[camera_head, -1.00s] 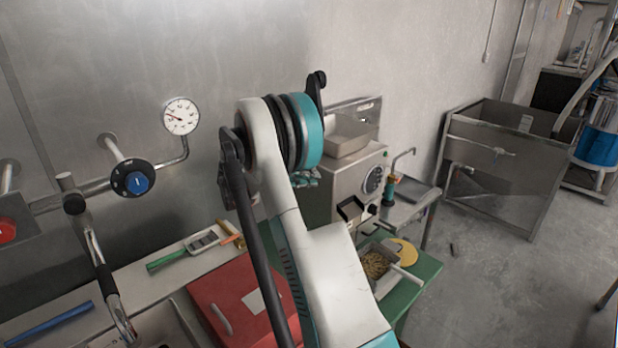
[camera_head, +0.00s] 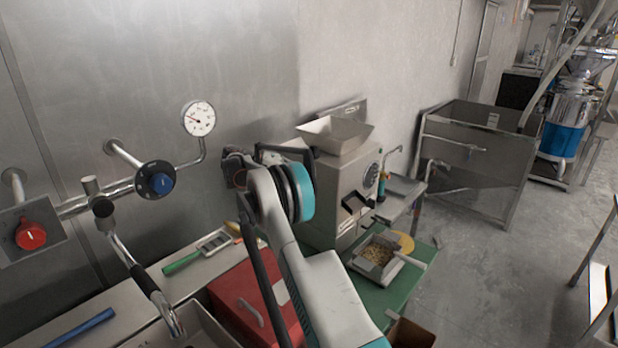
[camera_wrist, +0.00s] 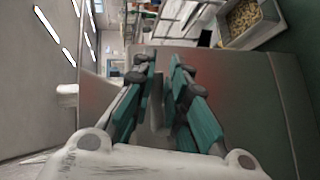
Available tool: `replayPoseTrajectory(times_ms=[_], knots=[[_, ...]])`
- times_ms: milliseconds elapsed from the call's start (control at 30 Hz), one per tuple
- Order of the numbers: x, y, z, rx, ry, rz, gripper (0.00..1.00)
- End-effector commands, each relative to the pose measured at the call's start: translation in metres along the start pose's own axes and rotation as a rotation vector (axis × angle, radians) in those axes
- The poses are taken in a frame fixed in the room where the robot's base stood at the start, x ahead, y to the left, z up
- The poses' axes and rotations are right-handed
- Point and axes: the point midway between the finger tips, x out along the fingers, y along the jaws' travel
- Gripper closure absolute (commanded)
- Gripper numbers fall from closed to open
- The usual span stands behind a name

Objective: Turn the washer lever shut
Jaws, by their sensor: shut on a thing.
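My gripper (camera_wrist: 164,72) shows in the wrist view with its two teal fingers close together. Between them is a narrow grey bar (camera_wrist: 158,92), and the fingers are shut on it. I cannot tell from this view whether that bar is the washer lever. In the head view my arm rises from the bottom and bends in front of the metal wall panel; its own links hide the gripper tips. No lever can be clearly told as the washer's there.
A red box (camera_head: 238,292) lies below my arm. A grinder (camera_head: 347,190) and a bean tray (camera_head: 401,269) stand to the right.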

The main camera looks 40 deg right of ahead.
Motion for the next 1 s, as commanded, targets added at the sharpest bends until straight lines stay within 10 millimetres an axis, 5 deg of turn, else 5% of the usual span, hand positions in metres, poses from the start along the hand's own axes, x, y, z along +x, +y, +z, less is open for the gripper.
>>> replayPoseTrajectory(times_ms=[633, 667, 700, 1000], knots=[[-0.0027, 0.0008, -0.0013, 0.016, -0.043, 0.007, 1.00], [-0.0027, 0.0008, -0.0014, 0.016, -0.043, 0.007, 0.79], [-0.0027, 0.0008, -0.0013, 0.015, -0.043, 0.006, 0.77], [-0.0027, 0.0007, -0.0008, 0.014, -0.045, 0.005, 0.77]])
